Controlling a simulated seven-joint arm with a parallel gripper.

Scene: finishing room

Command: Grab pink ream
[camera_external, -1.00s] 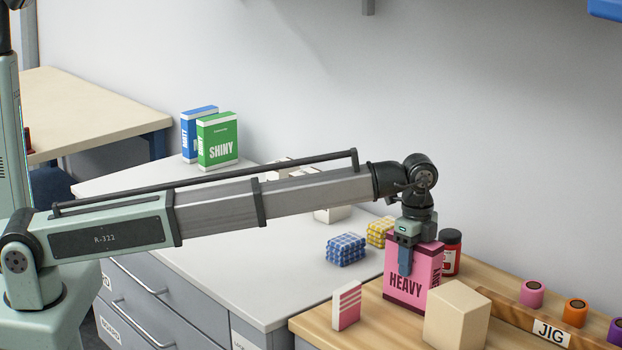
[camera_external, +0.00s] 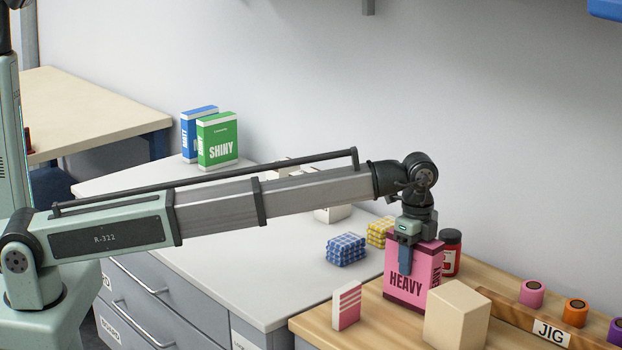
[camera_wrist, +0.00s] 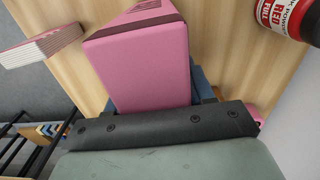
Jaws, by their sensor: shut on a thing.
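The pink ream (camera_external: 407,284), marked "HEAVY", stands upright on the wooden bench top in the external view. My gripper (camera_external: 417,262) is over it from above, with one blue finger down its front face. The jaws are shut on the ream near its top. In the wrist view the pink ream (camera_wrist: 142,62) fills the middle, running into my gripper (camera_wrist: 165,105), with a bit of blue finger at its right side. The far finger is mostly hidden by the ream.
A dark-lidded red jar (camera_external: 451,252) stands close behind the ream at right. A cream block (camera_external: 457,314) is in front, and a small pink-and-white box (camera_external: 347,305) is at left. Several coloured rolls stand by the JIG rail (camera_external: 551,333). Blue (camera_external: 346,249) and yellow (camera_external: 380,232) checked blocks sit on the white counter.

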